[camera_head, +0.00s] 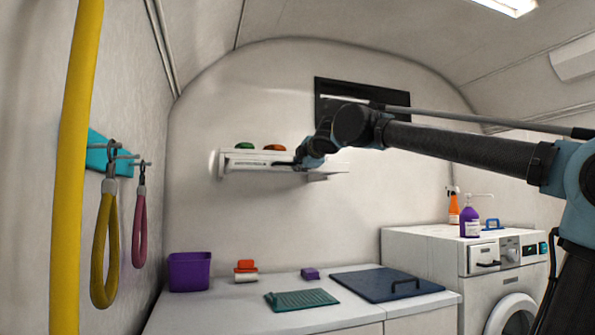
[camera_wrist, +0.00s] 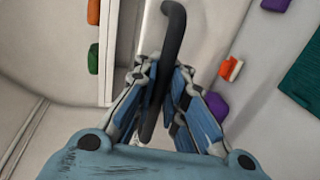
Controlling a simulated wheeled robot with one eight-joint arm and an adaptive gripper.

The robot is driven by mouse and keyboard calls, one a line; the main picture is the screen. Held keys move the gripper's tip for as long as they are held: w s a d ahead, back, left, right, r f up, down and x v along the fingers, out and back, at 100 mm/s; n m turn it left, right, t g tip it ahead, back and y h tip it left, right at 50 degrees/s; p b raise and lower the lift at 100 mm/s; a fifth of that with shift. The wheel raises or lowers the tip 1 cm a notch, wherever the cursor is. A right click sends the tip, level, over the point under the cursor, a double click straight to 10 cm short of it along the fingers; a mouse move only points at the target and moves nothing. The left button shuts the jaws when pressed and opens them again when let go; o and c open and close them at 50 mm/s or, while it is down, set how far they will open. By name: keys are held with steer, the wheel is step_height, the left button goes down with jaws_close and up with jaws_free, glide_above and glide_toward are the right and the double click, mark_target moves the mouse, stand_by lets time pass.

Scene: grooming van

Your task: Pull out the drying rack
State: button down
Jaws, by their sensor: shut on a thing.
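The drying rack (camera_head: 250,158) is a white unit fixed to the back wall, with a dark bar handle at its front. In the wrist view its white body (camera_wrist: 124,55) runs down the left, and the dark handle (camera_wrist: 173,30) passes between my fingers. My gripper (camera_head: 297,161) is at the right part of the rack's front, shut on the handle; in the wrist view my gripper (camera_wrist: 165,78) has fingers on both sides of the bar. My wrist hides part of the rack's right side. I cannot tell how far the rack is out.
A green item (camera_head: 245,146) and an orange-red item (camera_head: 275,147) lie on top of the rack. Below, the white counter (camera_head: 235,309) holds a purple bin (camera_head: 190,271), an orange brush (camera_head: 246,266) and a green mat (camera_head: 301,300). A yellow pole (camera_head: 75,170) stands at left.

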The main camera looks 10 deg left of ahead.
steer(key=shift+s+d, duration=0.15)
steer(key=c, duration=1.7)
jaws_free()
steer(key=shift+o, duration=0.2)
steer(key=v, duration=1.1)
steer(key=shift+s+d, duration=0.3)
steer(key=shift+r, duration=0.1)
